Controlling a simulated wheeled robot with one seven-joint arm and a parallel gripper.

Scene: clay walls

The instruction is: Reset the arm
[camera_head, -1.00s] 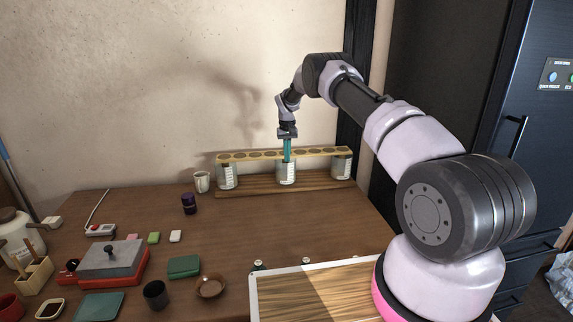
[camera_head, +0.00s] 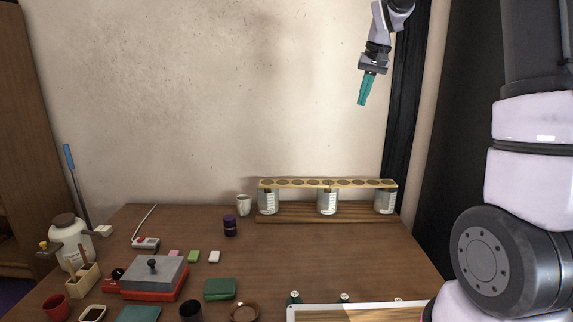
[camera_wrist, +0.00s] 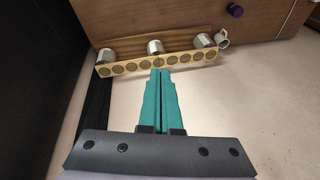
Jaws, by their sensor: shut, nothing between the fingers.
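My gripper (camera_head: 364,101) has teal fingers. In the head view it is at the upper right, in the air in front of the wall and well above the table. In the wrist view my gripper (camera_wrist: 161,72) has its two fingers side by side, shut and empty. My arm rises along the right side of the head view. The rack also shows in the wrist view (camera_wrist: 130,68).
The table (camera_head: 330,255) holds a white mug (camera_head: 244,205), a purple jar (camera_head: 230,227), a red-based grey box (camera_head: 153,279), a green box (camera_head: 220,289) and a brown bowl (camera_head: 244,312). A white-framed board (camera_head: 365,312) lies at the front. The air around my gripper is clear.

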